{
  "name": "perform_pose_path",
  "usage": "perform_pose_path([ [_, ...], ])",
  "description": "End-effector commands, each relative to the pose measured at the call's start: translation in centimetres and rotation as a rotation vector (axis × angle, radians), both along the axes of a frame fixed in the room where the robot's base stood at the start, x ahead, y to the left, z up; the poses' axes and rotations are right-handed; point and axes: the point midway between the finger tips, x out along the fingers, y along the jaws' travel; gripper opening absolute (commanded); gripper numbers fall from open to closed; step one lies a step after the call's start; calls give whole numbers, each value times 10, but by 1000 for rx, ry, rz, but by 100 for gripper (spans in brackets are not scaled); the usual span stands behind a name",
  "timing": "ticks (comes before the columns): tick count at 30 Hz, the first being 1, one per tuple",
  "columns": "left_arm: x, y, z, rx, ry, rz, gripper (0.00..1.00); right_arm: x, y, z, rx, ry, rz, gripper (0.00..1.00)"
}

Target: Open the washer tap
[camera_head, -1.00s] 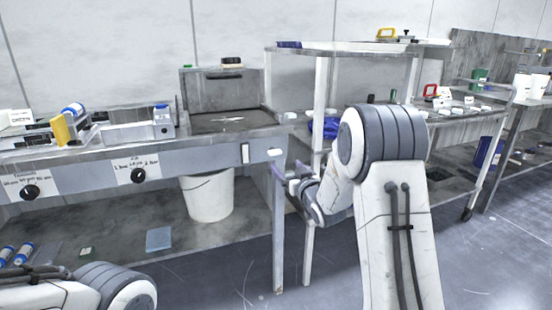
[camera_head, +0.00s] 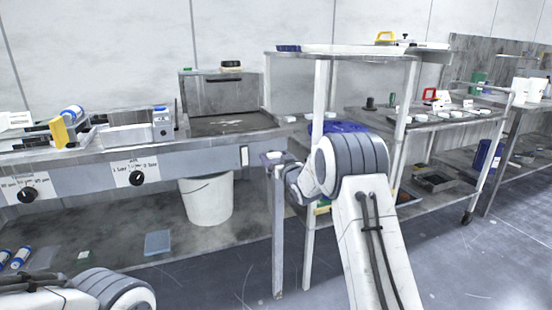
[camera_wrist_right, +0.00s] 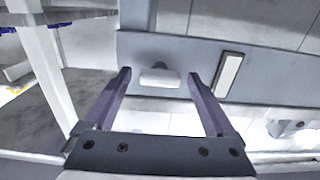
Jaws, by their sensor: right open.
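The washer tap is a small white handle (camera_wrist_right: 160,78) on the grey front panel of the bench. In the right wrist view it sits between the two purple-grey fingers of my right gripper (camera_wrist_right: 158,73), which is open. The fingers appear apart from the tap on both sides; whether they touch it cannot be told. In the head view, my right gripper (camera_head: 274,158) is at the right end of the bench front and largely hides the tap. My left arm shows at the bottom left; its gripper is out of view.
A white rectangular plate (camera_head: 244,155) is on the panel beside the tap. A white bucket (camera_head: 207,200) stands beneath the bench. The bench leg (camera_head: 278,235) and the white shelf-rack post (camera_head: 311,240) stand close to my right arm.

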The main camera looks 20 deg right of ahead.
Motion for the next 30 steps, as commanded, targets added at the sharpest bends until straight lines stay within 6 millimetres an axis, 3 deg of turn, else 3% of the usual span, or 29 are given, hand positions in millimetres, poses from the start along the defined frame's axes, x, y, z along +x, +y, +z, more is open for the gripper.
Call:
perform_pose_path([
  [2, 0, 0, 0, 0, 0, 0, 50, 0, 0, 0, 0, 0, 0, 90],
  [9, 0, 0, 0, 0, 0, 0, 50, 0, 0, 0, 0, 0, 0, 4],
  [20, 0, 0, -6, 0, 0, 0, 50, 0, 0, -2, -58, -2, -1, 4],
  [30, 0, 0, -29, 0, 0, 0, 50, 0, 0, -4, -307, -11, -1, 4],
])
